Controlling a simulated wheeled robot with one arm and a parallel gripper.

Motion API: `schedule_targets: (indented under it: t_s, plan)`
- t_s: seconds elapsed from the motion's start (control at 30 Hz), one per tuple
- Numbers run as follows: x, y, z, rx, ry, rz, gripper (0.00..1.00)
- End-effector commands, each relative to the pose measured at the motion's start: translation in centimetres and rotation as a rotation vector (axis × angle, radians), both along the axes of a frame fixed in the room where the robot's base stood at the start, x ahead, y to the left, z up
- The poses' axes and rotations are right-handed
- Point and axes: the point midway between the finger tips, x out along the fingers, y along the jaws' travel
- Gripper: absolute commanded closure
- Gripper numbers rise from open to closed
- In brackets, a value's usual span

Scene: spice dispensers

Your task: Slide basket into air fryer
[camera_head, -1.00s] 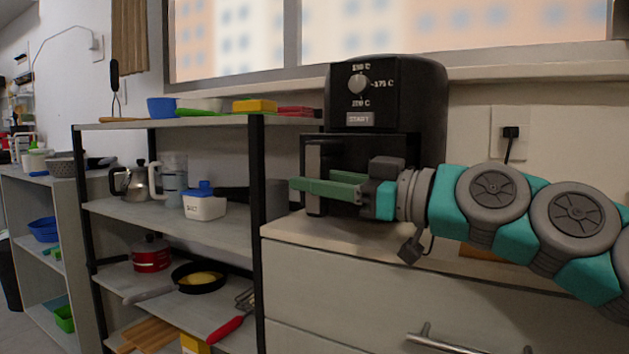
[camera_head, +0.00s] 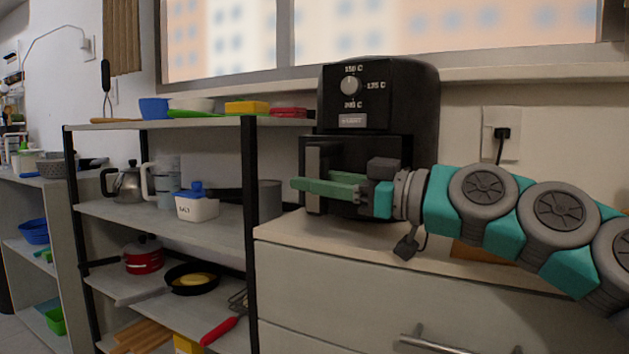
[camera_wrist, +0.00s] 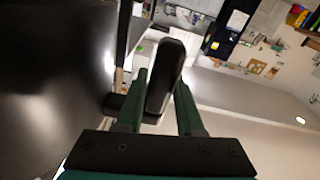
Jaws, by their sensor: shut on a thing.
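The black air fryer (camera_head: 412,105) stands on the counter, its temperature dial and START button facing the front left. Its black basket (camera_head: 368,153) is at the lower front, below the button panel. How far the basket sits inside cannot be told, as my gripper hides part of it. The upright basket handle (camera_head: 313,160) is at the left of the basket front. My gripper (camera_head: 312,184) reaches in from the right with its green fingers at the handle. In the wrist view, the dark handle (camera_wrist: 168,65) lies between the two fingers of my gripper (camera_wrist: 161,85), which is shut on it.
A shelf rack (camera_head: 250,200) stands to the left, with bowls, a salt container (camera_head: 197,207), a kettle and pans. The counter top (camera_head: 290,228) has bare room in front of the fryer. A wall outlet with a plug (camera_head: 501,133) is behind my arm.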

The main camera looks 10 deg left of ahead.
Motion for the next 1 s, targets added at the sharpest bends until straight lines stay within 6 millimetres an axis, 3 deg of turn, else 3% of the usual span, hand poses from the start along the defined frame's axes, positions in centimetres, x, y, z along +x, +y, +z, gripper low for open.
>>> schedule_targets:
  t_s: [0.17, 0.2, 0.5, 0.77, 1.0]
  plan:
    - [0.4, -0.2, 0.1, 0.0, -0.002, -0.002, 1.0]
    - [0.4, -0.3, 0.1, 0.0, -0.003, -0.002, 0.62]
    - [0.4, -0.2, 0.0, -0.002, -0.001, -0.001, 0.29]
    - [0.4, -0.3, -0.1, -0.002, 0.001, 0.0, 0.29]
    - [-0.9, -3.0, -0.3, -0.002, -0.002, -0.003, 0.29]
